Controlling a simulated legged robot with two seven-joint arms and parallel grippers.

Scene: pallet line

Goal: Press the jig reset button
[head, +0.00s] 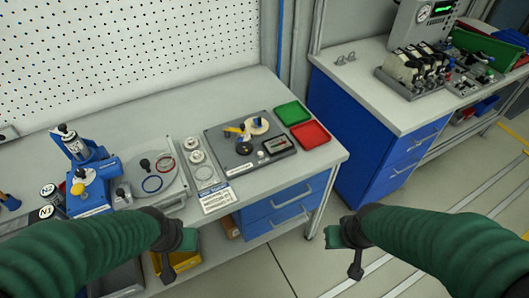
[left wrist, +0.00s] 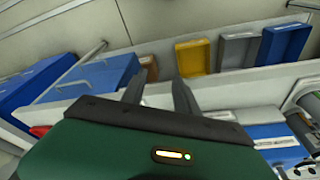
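A dark grey jig plate (head: 222,152) lies on the workbench, carrying a round cream part with yellow pieces, a small dial box (head: 277,146) and a small pale knob (head: 261,154) at its front edge. I cannot tell which control is the reset button. A blue station (head: 92,180) at the left has a yellow knob (head: 78,190). My left gripper (head: 168,262) is in front of the bench, apart from the jig; in the left wrist view its fingers (left wrist: 158,92) are spread and empty. My right gripper (head: 354,262) hangs over the floor right of the bench, its fingers unclear.
Green (head: 292,112) and red (head: 310,134) trays sit right of the jig. A round plate with rings (head: 152,178) and a printed card (head: 217,199) lie left of it. A second bench (head: 370,75) with equipment stands at the right. The bench's back strip is clear.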

